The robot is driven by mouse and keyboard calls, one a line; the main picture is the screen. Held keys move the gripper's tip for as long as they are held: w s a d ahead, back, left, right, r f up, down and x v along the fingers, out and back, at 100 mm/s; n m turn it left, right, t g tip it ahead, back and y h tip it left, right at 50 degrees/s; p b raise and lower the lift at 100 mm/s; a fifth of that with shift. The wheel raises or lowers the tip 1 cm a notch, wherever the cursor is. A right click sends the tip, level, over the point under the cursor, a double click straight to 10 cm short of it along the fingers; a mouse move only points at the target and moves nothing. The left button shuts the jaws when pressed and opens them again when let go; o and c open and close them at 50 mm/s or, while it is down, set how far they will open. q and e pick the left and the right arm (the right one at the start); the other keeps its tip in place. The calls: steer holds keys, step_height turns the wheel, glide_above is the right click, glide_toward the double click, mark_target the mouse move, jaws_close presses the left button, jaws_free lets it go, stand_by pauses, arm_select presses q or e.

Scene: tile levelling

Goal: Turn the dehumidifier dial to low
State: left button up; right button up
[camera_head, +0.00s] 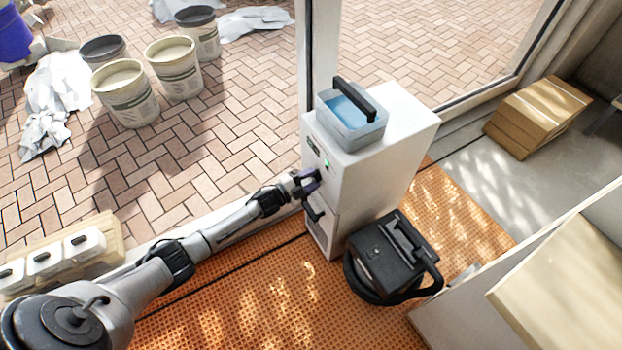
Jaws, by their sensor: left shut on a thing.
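The dehumidifier (377,180) is a white upright box standing on the orange mat by the door frame. A small green light (326,164) shows on its front panel. My left gripper (312,182) is at the upper part of that front, shut on the dial, which the fingers hide. The dial's setting cannot be read. A dark handle (314,209) sits lower on the front, just below the gripper. My right gripper is not in view.
An open blue-water tank (352,135) with a black handle stands on top of the dehumidifier. A black case (393,258) with a hose sits close at its right. Buckets (126,94) stand on the paving outside. Cardboard boxes (538,115) lie at the right.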

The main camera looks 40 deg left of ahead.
arm_select(q)
steer(key=shift+m+b, duration=0.3)
steer(key=shift+m, duration=1.6)
steer(key=o, duration=0.9)
steer(key=shift+s+a+p, duration=0.2)
steer(key=shift+s+p, duration=0.1)
steer(key=shift+s, duration=0.15)
steer(key=p+v, duration=0.4)
steer(key=v, duration=0.9)
steer(key=shift+w+a, duration=0.1)
